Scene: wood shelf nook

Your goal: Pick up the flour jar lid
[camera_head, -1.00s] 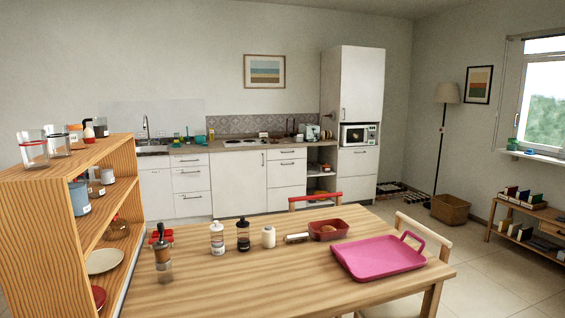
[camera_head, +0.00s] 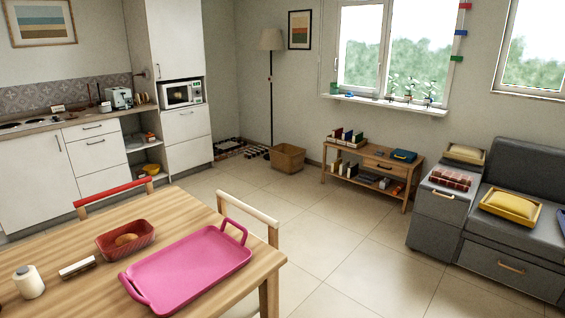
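I see no flour jar or flour jar lid that I can make out in the head view now. The wooden shelf with jars is out of the picture. Neither of my grippers shows. The wooden table (camera_head: 190,205) stands at the lower left. On it are a pink tray (camera_head: 190,268), a red dish (camera_head: 109,243) with a brown item in it, a white bottle-like container (camera_head: 29,282) and a small light-coloured block (camera_head: 77,268).
Chairs with a red back (camera_head: 112,192) and a pale back (camera_head: 247,219) stand at the table. A low wooden shelf unit (camera_head: 372,168), a basket (camera_head: 287,159) and a grey sofa (camera_head: 520,215) stand beyond. The tiled floor (camera_head: 340,245) between is open.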

